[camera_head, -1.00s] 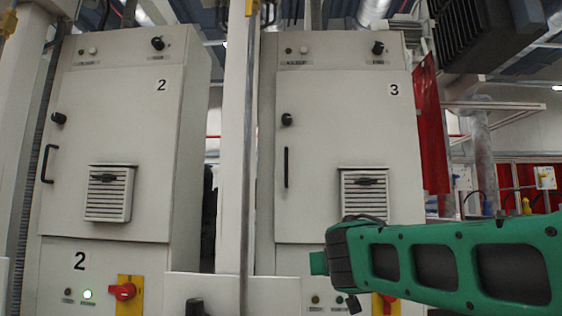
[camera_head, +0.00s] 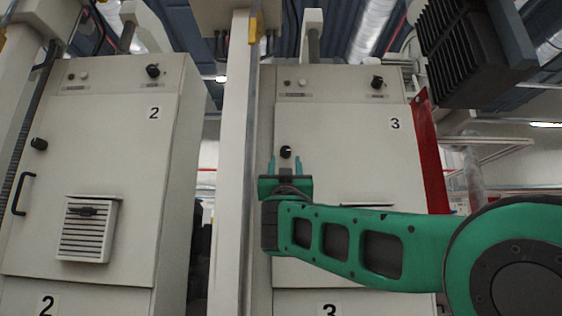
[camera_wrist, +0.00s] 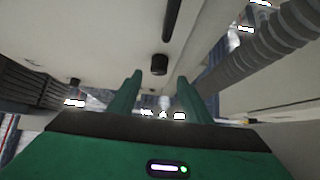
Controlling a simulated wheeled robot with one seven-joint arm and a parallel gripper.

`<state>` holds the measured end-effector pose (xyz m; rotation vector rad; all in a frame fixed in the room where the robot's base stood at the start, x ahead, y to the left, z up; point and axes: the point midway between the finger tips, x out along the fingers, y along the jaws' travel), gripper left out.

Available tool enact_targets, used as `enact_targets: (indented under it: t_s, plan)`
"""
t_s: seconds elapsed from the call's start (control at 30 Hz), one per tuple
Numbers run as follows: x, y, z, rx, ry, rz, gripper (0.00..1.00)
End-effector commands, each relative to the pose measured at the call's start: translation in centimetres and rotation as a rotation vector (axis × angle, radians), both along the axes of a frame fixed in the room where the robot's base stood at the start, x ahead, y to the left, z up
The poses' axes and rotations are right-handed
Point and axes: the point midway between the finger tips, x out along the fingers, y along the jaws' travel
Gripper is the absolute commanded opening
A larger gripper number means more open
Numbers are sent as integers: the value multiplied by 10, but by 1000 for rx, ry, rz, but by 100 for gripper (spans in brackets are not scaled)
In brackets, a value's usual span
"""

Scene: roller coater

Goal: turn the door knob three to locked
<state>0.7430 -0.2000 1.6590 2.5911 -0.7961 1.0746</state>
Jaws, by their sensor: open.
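The knob of door three (camera_head: 286,152) is a small round black knob on the left side of the pale cabinet door marked 3 (camera_head: 345,165). My green gripper (camera_head: 286,163) is open, its two fingers pointing up at the knob in the head view. In the wrist view the knob (camera_wrist: 159,64) appears just past the tips of the fingers (camera_wrist: 160,80), roughly centred between them. Nothing is between the fingers. My arm hides the door's handle in the head view; a dark handle (camera_wrist: 172,18) shows in the wrist view.
Cabinet 2 (camera_head: 95,160) stands at the left with its own black knob (camera_head: 39,144). A pale post (camera_head: 233,160) stands between the cabinets, close to my gripper. Another black knob (camera_head: 377,82) sits on cabinet 3's top panel. A red sheet (camera_head: 429,150) hangs at its right.

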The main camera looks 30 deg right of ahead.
Motion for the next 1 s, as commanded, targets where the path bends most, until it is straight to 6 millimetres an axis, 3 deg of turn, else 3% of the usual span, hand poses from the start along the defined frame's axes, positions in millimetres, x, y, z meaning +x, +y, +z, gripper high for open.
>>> enact_targets:
  t_s: [0.3,0.77,0.93,1.0]
  plan:
    - [28,-20,35,1,0,-1,45]
    - [36,-25,43,1,2,-1,45]
    - [36,-25,43,1,2,0,9]
    - [36,-25,43,1,2,1,3]
